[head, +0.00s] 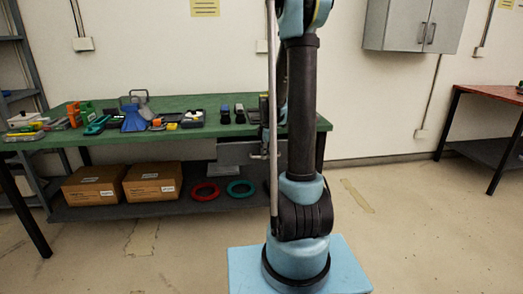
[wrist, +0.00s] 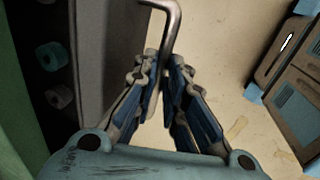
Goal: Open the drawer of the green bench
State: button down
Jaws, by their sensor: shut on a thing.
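The green bench (head: 165,108) stands at the left in the head view, with its grey drawer (head: 234,153) under the top at the right end. My arm hides part of the drawer, so I cannot tell how far it is open. In the wrist view a bent grey metal bar handle (wrist: 174,22) comes down between the fingers. My gripper (wrist: 164,85) is shut on this handle. A grey panel (wrist: 106,45), seemingly part of the drawer, is left of the fingers. In the head view my gripper is mostly hidden behind my arm.
Tools and small items (head: 133,118) lie on the bench top. Cardboard boxes (head: 153,182), a red ring (head: 206,190) and a teal ring (head: 240,188) lie on its lower shelf. A red-topped table (head: 490,93) stands at right. The floor between is clear.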

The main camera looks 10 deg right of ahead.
jog(key=s, duration=1.8)
jog(key=shift+d, duration=0.2)
jog(key=c, duration=1.9)
grip_release()
jog(key=shift+s+r, duration=0.35)
jog(key=shift+r, duration=1.6)
jog(key=shift+s+r, duration=0.35)
jog(key=shift+r, duration=1.55)
jog(key=shift+s+r, duration=0.35)
jog(key=shift+r, duration=1.6)
